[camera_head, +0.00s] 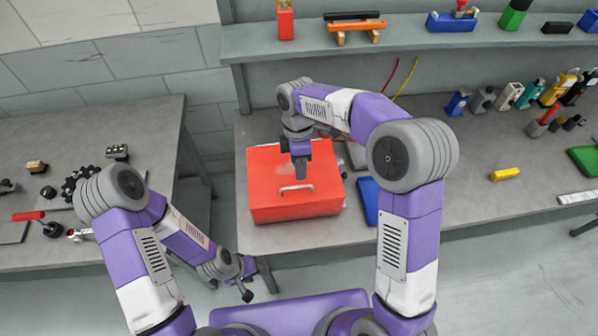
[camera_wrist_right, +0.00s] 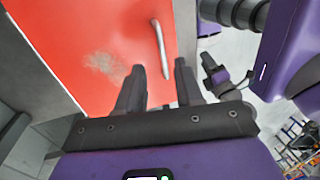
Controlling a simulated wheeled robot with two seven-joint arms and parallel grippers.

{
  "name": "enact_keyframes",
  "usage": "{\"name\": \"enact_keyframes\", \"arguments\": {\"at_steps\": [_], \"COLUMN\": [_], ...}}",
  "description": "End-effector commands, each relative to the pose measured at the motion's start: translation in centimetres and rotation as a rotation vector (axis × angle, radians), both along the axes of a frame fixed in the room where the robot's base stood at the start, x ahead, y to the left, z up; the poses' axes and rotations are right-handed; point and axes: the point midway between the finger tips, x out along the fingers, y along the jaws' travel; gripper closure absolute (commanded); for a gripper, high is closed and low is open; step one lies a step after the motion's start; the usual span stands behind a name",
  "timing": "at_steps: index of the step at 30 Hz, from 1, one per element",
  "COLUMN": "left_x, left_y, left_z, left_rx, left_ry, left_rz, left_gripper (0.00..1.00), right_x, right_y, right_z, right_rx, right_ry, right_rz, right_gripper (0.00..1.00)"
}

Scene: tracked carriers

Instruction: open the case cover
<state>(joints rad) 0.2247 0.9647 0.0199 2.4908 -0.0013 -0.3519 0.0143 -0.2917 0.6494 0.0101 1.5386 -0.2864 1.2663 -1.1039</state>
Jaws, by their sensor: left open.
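The red case (camera_head: 325,205) stands on the workbench with its cover (camera_head: 267,165) shut. A pale bar handle (camera_head: 296,189) is fixed near the front edge; it also shows in the right wrist view (camera_wrist_right: 159,48). My right gripper (camera_head: 299,172) points down over the cover, just behind the handle. My left gripper (camera_head: 247,284) is open and empty, low in front of the bench, away from the case.
A blue flat item (camera_head: 369,200) lies right of the case. A yellow block (camera_head: 505,174) and several tools stand farther right. A shelf (camera_head: 400,35) with small items runs behind. A second bench (camera_head: 60,135) stands left, across a gap.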

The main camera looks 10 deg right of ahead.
Motion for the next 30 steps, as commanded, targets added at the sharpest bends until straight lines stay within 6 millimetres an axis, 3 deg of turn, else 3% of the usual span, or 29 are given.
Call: {"name": "enact_keyframes", "arguments": {"at_steps": [3,9,20,28,30], "left_x": [0.0,0.0,0.0,0.0,0.0], "left_y": [0.0,0.0,0.0,0.0,0.0], "left_z": [-0.3,-0.4,-0.4,-0.4,-0.4], "left_rx": [0.0,0.0,0.0,0.0,0.0], "left_ry": [0.0,0.0,-0.001,-0.001,-0.001], "left_rz": [0.0,0.0,0.0,0.0,0.0], "left_gripper": [0.57,0.57,0.57,0.57,0.57], "right_x": [-0.5,-1.0,-1.1,-1.1,-1.1], "right_y": [0.0,0.0,0.0,0.0,0.0], "right_z": [-2.2,-4.6,-5.4,-5.4,-5.4], "right_rx": [-0.001,-0.001,0.0,0.001,0.001], "right_ry": [0.004,0.003,0.001,0.0,0.0], "right_rz": [0.0,-0.002,-0.002,-0.001,-0.001], "right_gripper": [0.64,0.64,0.64,1.0,1.0]}}
